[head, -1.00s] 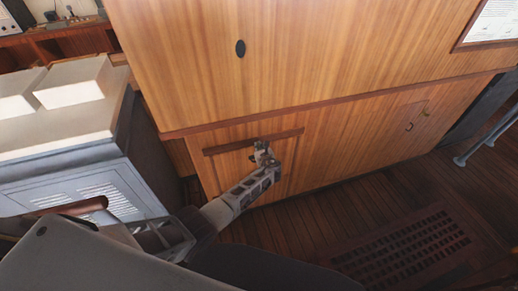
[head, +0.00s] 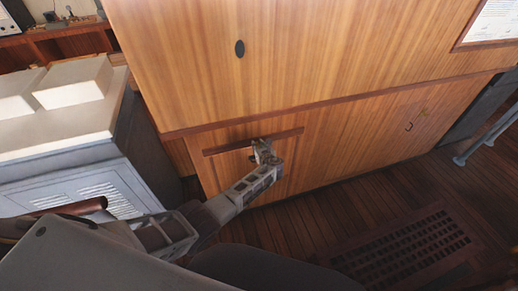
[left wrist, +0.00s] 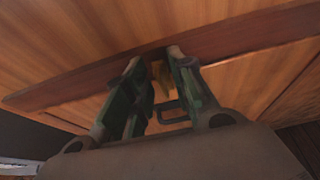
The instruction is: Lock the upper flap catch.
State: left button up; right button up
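A small brass catch (left wrist: 160,78) shows in the left wrist view, just below the dark wooden rail (left wrist: 80,88) on the panel. A dark ring-shaped handle (left wrist: 172,112) is below it. My left gripper (left wrist: 153,60) has its two fingers apart, one on each side of the catch; I cannot tell whether they touch it. In the head view my left gripper (head: 262,150) is at the rail on the lower wooden panel and hides the catch. My right gripper is not in view.
The wooden cabinet front (head: 330,60) rises above the rail. A grey cabinet with a white top (head: 60,130) stands close on the left. A floor grating (head: 410,247) lies at lower right. Small fittings (head: 408,127) sit on the panel further right.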

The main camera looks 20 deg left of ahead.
pick_arm(q)
jog(key=shift+f, duration=0.3)
jog(key=shift+s+d+r, duration=0.1)
jog(key=shift+s+d, duration=0.05)
jog(key=v, duration=1.1)
jog(key=shift+s, duration=0.2)
dwell(0.5)
jog(key=shift+d+r, duration=0.1)
dwell(0.6)
